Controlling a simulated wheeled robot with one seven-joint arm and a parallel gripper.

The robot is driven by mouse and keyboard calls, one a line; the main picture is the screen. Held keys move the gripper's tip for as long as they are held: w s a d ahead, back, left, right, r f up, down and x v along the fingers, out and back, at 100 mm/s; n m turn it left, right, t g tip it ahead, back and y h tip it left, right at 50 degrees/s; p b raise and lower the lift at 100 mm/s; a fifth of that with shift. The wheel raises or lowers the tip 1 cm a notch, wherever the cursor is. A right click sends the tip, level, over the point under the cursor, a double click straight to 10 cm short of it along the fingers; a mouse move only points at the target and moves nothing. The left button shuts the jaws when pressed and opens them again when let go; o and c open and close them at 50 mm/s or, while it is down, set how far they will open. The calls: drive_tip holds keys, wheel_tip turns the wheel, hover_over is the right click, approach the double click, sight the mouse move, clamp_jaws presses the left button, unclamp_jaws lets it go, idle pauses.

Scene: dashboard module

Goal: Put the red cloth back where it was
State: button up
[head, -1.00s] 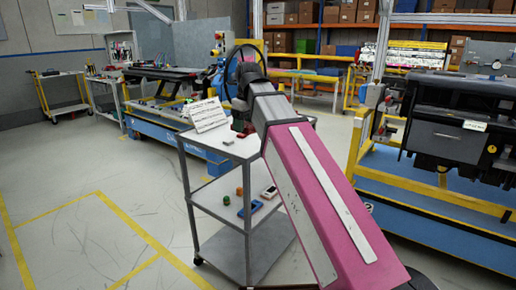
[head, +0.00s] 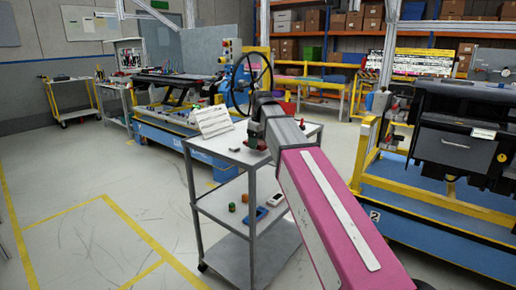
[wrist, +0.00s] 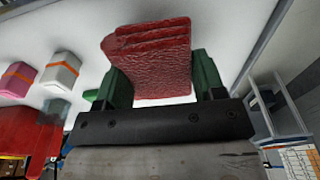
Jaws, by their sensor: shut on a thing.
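The red cloth (wrist: 150,62) is a folded, thick, textured bundle in the wrist view. My gripper (wrist: 158,70) has its two green fingers on either side of the cloth and is shut on it. The fold edges face away from the palm. A pale surface lies behind the cloth; I cannot tell if the cloth touches it.
A black steering wheel (head: 248,84) stands behind the trolley's far end. A white sign (head: 213,121) and small items are on the top shelf; a blue item (head: 255,214) is on the middle shelf. A black dashboard (head: 465,130) is at right. Floor at left is clear.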

sight(261, 143)
drive_tip(key=shift+f, duration=1.25)
drive_tip(key=o, duration=0.9)
drive_tip(key=r, duration=0.8)
drive_tip(key=s+d+r, duration=0.1)
drive_tip(key=r, duration=0.3)
drive_tip(key=shift+d, duration=0.1)
